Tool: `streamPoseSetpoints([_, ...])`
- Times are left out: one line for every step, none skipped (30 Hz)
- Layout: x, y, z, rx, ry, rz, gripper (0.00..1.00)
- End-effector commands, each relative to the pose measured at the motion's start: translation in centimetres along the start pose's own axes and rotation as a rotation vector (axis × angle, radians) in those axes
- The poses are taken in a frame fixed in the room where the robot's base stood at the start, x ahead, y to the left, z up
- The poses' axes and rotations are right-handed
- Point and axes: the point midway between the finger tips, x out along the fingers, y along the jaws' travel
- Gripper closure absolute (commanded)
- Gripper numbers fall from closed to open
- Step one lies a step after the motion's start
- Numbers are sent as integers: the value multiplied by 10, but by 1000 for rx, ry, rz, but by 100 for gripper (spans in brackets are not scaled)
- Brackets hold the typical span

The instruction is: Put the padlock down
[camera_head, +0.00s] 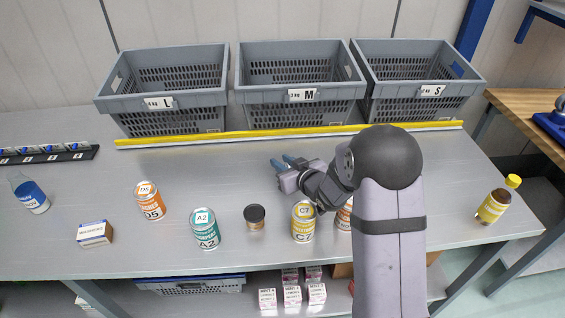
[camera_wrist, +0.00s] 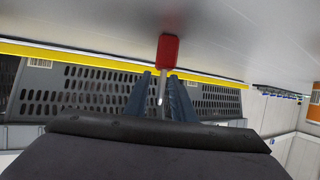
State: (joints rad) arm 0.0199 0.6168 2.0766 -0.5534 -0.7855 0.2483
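My gripper (camera_head: 282,161) is over the middle of the table, with its blue fingers towards the crates. In the wrist view, the padlock has a red body (camera_wrist: 168,50) and a thin metal shackle seen edge-on. The shackle lies between the two fingers of my gripper (camera_wrist: 161,80), which are close together around it. The red body sticks out past the fingertips towards the grey table surface. Whether it touches the table cannot be told. The head view does not show the padlock; it seems hidden by my gripper.
Grey crates L (camera_head: 160,103), M (camera_head: 302,95) and S (camera_head: 431,91) stand behind a yellow strip (camera_head: 290,134). Cans D5 (camera_head: 150,201), A2 (camera_head: 205,229), C7 (camera_head: 303,222) and a dark-lidded jar (camera_head: 254,217) stand nearer the front. Bare table lies left of my gripper.

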Motion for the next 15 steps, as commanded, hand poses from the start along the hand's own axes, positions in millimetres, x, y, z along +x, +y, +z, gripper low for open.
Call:
streamPoseSetpoints([0,0,0,0,0,0,77])
streamPoseSetpoints([0,0,0,0,0,0,77])
streamPoseSetpoints([0,0,-1,0,0,0,77])
streamPoseSetpoints([-1,0,-2,0,0,0,77])
streamPoseSetpoints([-1,0,-3,0,0,0,77])
streamPoseSetpoints([-2,0,-5,0,0,0,77])
streamPoseSetpoints([-3,0,-4,0,0,0,77])
streamPoseSetpoints([-5,0,-4,0,0,1,77])
streamPoseSetpoints([-9,1,-3,0,0,1,77])
streamPoseSetpoints([-12,1,-3,0,1,1,77])
streamPoseSetpoints([-16,1,-3,0,1,2,77])
streamPoseSetpoints([-21,1,-3,1,1,2,77])
streamPoseSetpoints([-26,1,-3,1,1,2,77])
streamPoseSetpoints([-30,1,-3,1,1,2,77])
streamPoseSetpoints([-37,1,-3,0,1,2,77])
